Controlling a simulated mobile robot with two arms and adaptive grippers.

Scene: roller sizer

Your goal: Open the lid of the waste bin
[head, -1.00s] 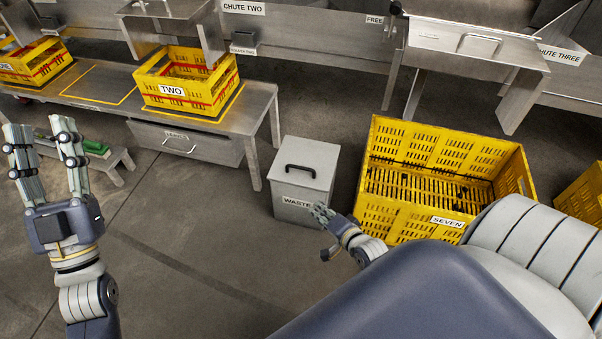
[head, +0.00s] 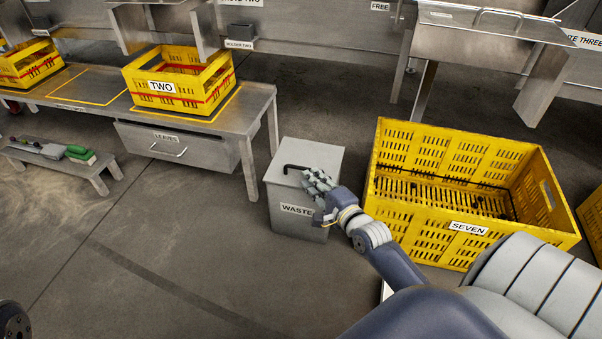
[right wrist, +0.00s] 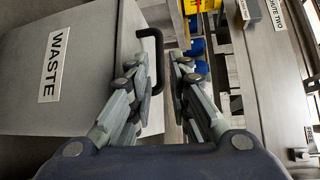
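The grey waste bin (head: 288,222), labelled WASTE, stands on the floor with its lid (head: 322,157) shut. A black bar handle (head: 293,167) is on top of the lid. My right gripper (head: 314,180) is at the lid's right side, beside the handle. In the right wrist view the fingers of my right gripper (right wrist: 162,68) are apart, with a gap between them. The handle (right wrist: 157,42) shows just past the left finger's tip and partly behind it; I cannot tell whether they touch.
A yellow crate labelled SEVEN (head: 415,222) stands close to the right of the bin. A metal bench (head: 258,105) with a LEAVES drawer (head: 180,148) and yellow crate TWO (head: 160,100) is to its left. The floor in front is clear.

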